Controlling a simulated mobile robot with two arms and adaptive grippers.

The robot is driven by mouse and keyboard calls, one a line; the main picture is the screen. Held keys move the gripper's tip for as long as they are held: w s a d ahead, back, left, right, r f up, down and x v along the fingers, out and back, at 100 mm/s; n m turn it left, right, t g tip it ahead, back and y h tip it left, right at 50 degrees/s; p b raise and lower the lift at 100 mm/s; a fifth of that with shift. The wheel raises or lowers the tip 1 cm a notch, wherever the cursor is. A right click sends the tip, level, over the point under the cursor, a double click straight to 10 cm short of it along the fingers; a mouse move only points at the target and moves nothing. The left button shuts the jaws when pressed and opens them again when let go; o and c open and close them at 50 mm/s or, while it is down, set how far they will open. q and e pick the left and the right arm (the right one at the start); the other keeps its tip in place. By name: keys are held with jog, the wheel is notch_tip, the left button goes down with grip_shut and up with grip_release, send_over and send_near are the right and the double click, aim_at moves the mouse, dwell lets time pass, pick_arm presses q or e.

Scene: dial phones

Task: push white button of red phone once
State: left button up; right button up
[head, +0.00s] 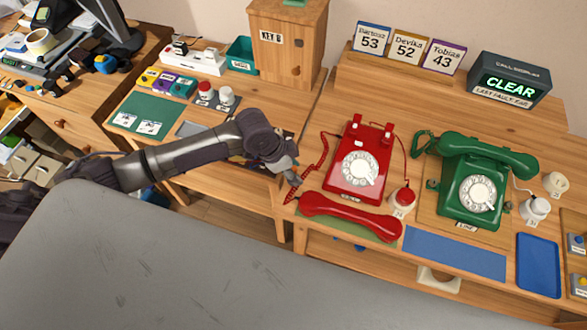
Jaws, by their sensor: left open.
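The red phone (347,179) stands on the right-hand desk with its white dial facing up. Its red receiver (350,215) lies off the cradle on the desk in front of it. A round white-based button with a red top (403,197) stands just right of the red phone. White round buttons also show beside the green phone, one at its front right (535,208). My left gripper (291,179) is open, left of the red phone near the coiled red cord, and appears empty. My right gripper is not in view.
The green phone (466,209) stands to the right with its receiver on. A blue mat (455,254) and a blue tray (538,265) lie at the front. Number cards and a display (510,82) reading CLEAR stand behind. A wooden key cabinet (275,45) stands at back left.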

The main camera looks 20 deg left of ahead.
pick_arm(q)
jog(key=v, duration=1.2)
